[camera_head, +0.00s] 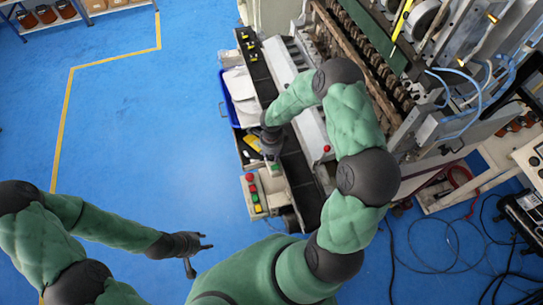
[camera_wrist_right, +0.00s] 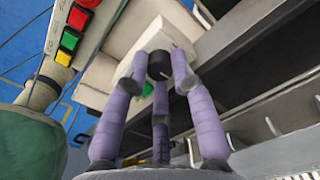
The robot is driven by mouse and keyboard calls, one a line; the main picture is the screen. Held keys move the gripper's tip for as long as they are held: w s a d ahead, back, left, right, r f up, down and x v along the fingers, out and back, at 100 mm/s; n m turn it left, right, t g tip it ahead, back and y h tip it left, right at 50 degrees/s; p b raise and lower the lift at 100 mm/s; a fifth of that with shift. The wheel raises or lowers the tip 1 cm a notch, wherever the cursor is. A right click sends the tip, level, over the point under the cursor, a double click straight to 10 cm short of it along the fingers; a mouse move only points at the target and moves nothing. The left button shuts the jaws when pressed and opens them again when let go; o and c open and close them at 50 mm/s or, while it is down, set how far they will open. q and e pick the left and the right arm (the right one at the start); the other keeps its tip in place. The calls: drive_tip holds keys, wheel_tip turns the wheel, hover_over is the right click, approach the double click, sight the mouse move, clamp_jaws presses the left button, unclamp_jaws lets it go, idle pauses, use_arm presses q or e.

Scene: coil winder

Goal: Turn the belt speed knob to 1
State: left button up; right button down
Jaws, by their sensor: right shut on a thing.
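The belt speed knob (camera_wrist_right: 160,66) is a small black round knob on a pale box (camera_wrist_right: 128,42) in the right wrist view. The fingers of my right gripper (camera_wrist_right: 158,72) are closed around it from both sides. In the head view my right gripper (camera_head: 272,148) reaches down at the conveyor's side and hides the knob. My left gripper (camera_head: 207,242) hangs over the blue floor, away from the machine, with its fingers apart and nothing between them.
A control box (camera_head: 256,196) with red, yellow and green buttons stands near the conveyor's front end. The dark conveyor belt (camera_head: 297,170) runs beside my right gripper. A blue bin (camera_head: 229,105) with papers is behind it. The winding machine is at right. The floor at left is clear.

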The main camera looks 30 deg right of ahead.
drive_tip(key=n+b, duration=0.2)
drive_tip(key=b, duration=0.1)
drive_tip(key=shift+f+n, duration=0.2)
drive_tip(key=shift+n, duration=0.2)
drive_tip(key=shift+r+n+b, duration=0.1)
drive_tip(key=shift+n+b, duration=0.85)
drive_tip(key=shift+n, duration=0.05)
drive_tip(key=c, duration=1.3)
unclamp_jaws()
drive_tip(key=shift+r, duration=0.1)
